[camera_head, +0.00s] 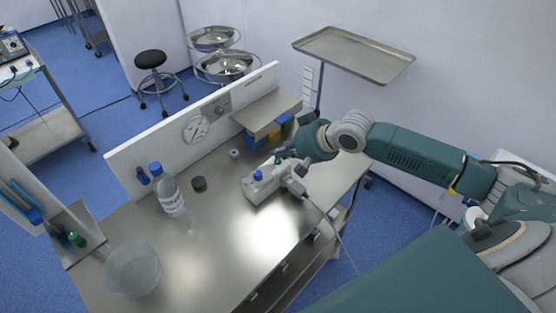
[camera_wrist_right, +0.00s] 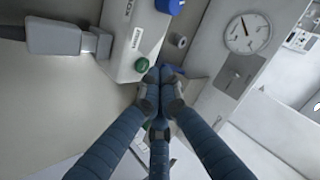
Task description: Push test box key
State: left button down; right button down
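The white test box (camera_head: 268,187) stands on the steel table, with a blue knob (camera_head: 258,175) on top and a cable plugged into its side. In the right wrist view the test box (camera_wrist_right: 128,38) shows its blue knob (camera_wrist_right: 169,5), a green round key (camera_wrist_right: 141,65) and a grey plug (camera_wrist_right: 55,38). My right gripper (camera_head: 282,153) is at the box's far end. In the wrist view its fingers (camera_wrist_right: 160,74) are closed together and empty, with the tips just beside the green key; I cannot tell whether they touch the box. My left gripper is not in view.
A bottle (camera_head: 170,191), a dark cap (camera_head: 199,184) and a clear bowl (camera_head: 132,268) stand on the table. A backboard with a gauge (camera_head: 196,129) runs along the far edge. A small steel shelf (camera_head: 266,113) is close beside my right gripper. The table's middle is clear.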

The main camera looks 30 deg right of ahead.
aim_at(281, 161)
jog(key=shift+f, duration=0.1)
dwell(0.5)
jog(key=shift+f, duration=0.35)
dwell(0.4)
jog(key=shift+p, duration=0.35)
jog(key=shift+r+p, duration=0.45)
jog(key=shift+p, duration=0.35)
notch_tip(281, 161, up, 6)
jog(key=p, duration=0.7)
